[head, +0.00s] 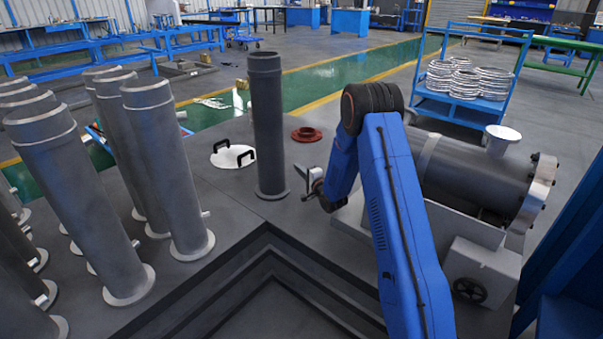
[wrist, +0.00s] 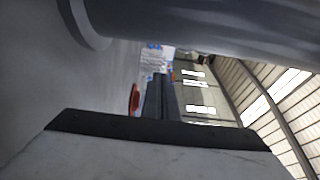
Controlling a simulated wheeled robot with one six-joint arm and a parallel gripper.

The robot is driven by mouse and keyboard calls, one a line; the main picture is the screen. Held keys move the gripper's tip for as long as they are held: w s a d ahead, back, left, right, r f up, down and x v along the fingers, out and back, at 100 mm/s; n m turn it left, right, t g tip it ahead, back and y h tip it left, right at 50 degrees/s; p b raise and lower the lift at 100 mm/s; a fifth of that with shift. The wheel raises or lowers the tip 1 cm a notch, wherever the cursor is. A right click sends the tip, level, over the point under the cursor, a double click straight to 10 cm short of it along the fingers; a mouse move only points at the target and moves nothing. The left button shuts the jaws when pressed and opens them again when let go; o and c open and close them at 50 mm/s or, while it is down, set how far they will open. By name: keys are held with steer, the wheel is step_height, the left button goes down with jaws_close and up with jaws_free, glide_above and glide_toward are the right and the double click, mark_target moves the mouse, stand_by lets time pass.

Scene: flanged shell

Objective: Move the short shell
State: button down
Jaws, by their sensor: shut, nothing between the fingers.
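A dark grey flanged shell (head: 267,125) stands upright on the grey platform, its flange at the foot; it looks like the short shell, though I cannot be sure. My gripper (head: 306,184) is at the end of the blue arm, just right of this shell's lower part, with a gap between them. In the wrist view a grey cylinder with a flange (wrist: 200,25), apparently the same shell, crosses the top, beside my gripper (wrist: 160,85). My gripper is shut and empty. Its far side is hidden by the arm in the head view.
Several taller grey shells (head: 165,160) stand at the left. A white round lid with black handles (head: 232,156) and a red flanged ring (head: 306,134) lie behind. A large horizontal shell (head: 475,175) lies right of my arm. A stepped recess (head: 270,260) opens in front.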

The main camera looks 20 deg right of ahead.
steer(key=shift+w+a, duration=0.45)
steer(key=shift+a, duration=0.3)
steer(key=shift+w+a, duration=0.4)
steer(key=shift+a, duration=0.4)
steer(key=shift+w+a, duration=0.45)
steer(key=shift+a, duration=0.3)
steer(key=shift+a, duration=0.15)
steer(key=s+a, duration=0.7)
steer(key=a, duration=0.3)
steer(key=s+a, duration=0.8)
steer(key=a, duration=0.2)
steer(key=shift+a, duration=0.25)
